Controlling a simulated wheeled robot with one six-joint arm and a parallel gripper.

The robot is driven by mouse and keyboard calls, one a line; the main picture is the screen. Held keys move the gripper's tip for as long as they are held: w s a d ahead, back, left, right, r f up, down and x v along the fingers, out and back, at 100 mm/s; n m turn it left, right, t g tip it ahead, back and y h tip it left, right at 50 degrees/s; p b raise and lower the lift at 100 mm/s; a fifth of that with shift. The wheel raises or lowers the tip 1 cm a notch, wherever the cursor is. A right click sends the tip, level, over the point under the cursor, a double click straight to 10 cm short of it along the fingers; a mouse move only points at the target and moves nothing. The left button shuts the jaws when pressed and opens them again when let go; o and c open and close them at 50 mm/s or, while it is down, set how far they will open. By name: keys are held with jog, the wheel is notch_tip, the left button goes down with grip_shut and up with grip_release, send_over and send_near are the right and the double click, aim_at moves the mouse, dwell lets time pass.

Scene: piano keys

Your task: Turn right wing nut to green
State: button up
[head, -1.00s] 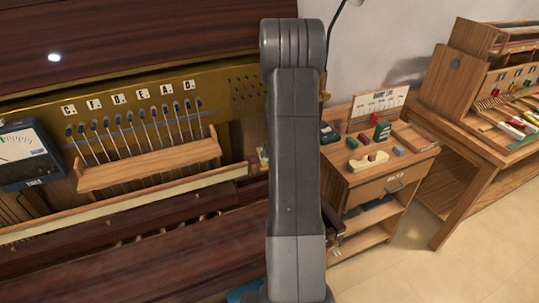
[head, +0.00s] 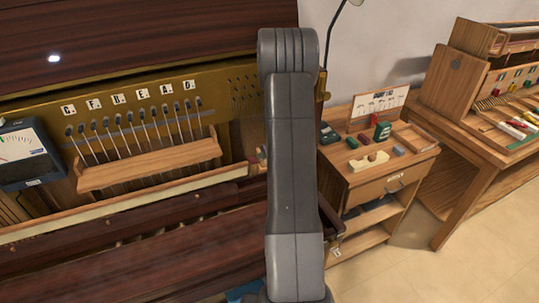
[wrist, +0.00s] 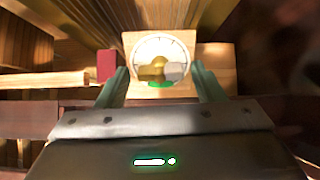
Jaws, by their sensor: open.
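In the wrist view a wing nut (wrist: 155,70) sits at the middle of a round white dial (wrist: 150,44) on a pale wooden block (wrist: 129,40). The wing nut lies roughly level, its left part brass-coloured and its right part greyer. A green patch (wrist: 158,85) shows at the bottom of the dial. My gripper (wrist: 160,72) is open, with one teal finger on each side of the dial's lower part. The fingers look apart from the wing nut; how far they are from it in depth I cannot tell. In the head view my arm hides the gripper.
A red block (wrist: 106,64) stands left of the dial in the wrist view. In the head view an open piano with a wooden rail (head: 150,163) and a meter (head: 27,152) is at left. A side cart (head: 385,180) and a workbench (head: 470,150) stand right.

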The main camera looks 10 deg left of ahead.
jog(key=shift+w+a+f, duration=0.2)
jog(key=shift+w+f, duration=0.15)
jog(key=shift+f, duration=0.15)
jog(key=shift+s+d+r, duration=0.2)
jog(key=shift+s+r, duration=0.1)
jog(key=shift+r, duration=0.2)
dwell(0.4)
jog(key=c, duration=0.8)
jog(key=shift+o, duration=0.2)
jog(key=shift+p, duration=0.45)
